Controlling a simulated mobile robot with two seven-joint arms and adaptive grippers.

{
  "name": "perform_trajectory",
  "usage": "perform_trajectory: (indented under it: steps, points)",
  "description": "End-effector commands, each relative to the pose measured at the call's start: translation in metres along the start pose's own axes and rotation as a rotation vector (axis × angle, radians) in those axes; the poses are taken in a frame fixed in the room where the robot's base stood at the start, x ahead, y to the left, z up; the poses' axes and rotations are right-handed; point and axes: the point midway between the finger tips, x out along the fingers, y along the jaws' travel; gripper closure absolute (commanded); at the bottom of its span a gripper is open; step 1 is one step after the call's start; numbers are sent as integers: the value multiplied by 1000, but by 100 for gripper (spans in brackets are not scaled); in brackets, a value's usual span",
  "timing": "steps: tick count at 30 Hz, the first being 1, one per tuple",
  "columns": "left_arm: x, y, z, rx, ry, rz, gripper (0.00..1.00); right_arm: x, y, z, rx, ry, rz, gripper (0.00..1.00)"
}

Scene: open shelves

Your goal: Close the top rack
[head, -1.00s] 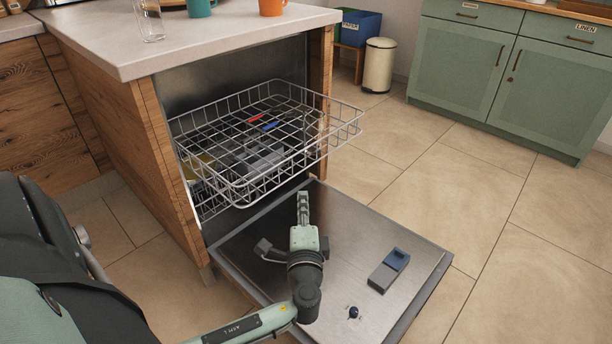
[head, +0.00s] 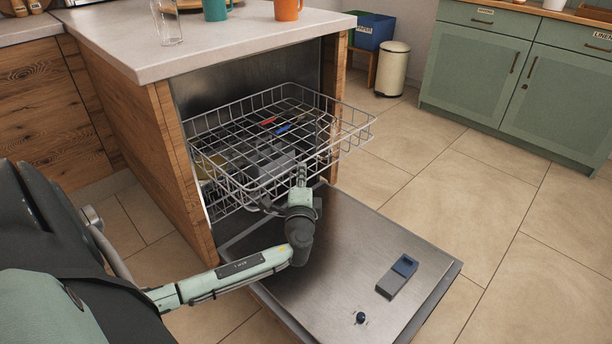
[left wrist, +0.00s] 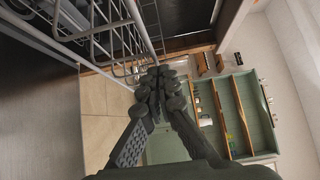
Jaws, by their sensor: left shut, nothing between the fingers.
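The top rack (head: 350,125) is a grey wire basket, partly pulled out of the dishwasher under the counter. Red and blue items and a grey object show in or beneath it through the wires. My left gripper (head: 301,172) is shut and empty, at the front side of the rack above the open door. In the left wrist view the closed fingers (left wrist: 160,78) point upward just beside the rack's wires (left wrist: 115,30). I cannot tell whether they touch. My right gripper is not in view.
The dishwasher door (head: 350,235) lies open below, with a blue and grey piece (head: 397,275) on it. A wooden side panel (head: 165,160) borders the left. A cream bin (head: 392,68) and green cabinets (head: 500,75) stand beyond clear floor tiles.

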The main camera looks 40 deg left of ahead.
Motion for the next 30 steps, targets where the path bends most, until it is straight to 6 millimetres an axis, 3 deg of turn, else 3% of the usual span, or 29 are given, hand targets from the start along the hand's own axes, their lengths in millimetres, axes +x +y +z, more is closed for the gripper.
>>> perform_trajectory:
  steps: [14,30]
  points:
    - [8,1,9,2,-1,-2,100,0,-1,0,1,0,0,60]
    - [76,2,76,2,-2,-3,100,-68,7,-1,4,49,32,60]
